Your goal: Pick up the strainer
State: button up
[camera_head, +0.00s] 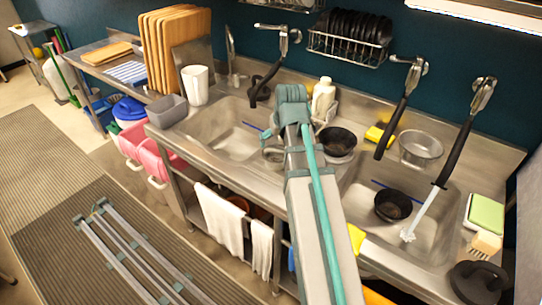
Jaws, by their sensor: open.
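A round grey metal bowl-shaped vessel (421,150), which looks like the strainer, stands on the back ledge behind the right sink; I cannot make out its mesh. A dark round pan or strainer (393,206) sits in the right sink, and another dark round one (338,140) stands between the sinks. I cannot tell for sure which is the strainer. My arm reaches up from the bottom, over the counter, to a joint near the back. My gripper does not show; the arm seems to hide it. A partly hidden metal rim (272,155) shows left of the arm.
Black-handled spray taps (397,127) hang over the sinks. A white streak below the right tap (460,140) reaches into the right sink. A white bottle (323,98), yellow sponge (380,136), green-topped box (484,214) and brush (485,244) stand around. The left sink (228,138) looks mostly clear.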

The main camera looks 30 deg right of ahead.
aim_at(277, 153)
jog(key=shift+d+p+x, duration=0.1)
jog(key=shift+p+x, duration=0.65)
jog(key=shift+x, duration=1.95)
jog(key=shift+d+p+x, duration=0.15)
jog(key=shift+p+x, duration=0.6)
jog(key=shift+x, duration=1.9)
jog(key=shift+s, duration=0.2)
jog(key=shift+c, duration=0.3)
jog(key=c, duration=1)
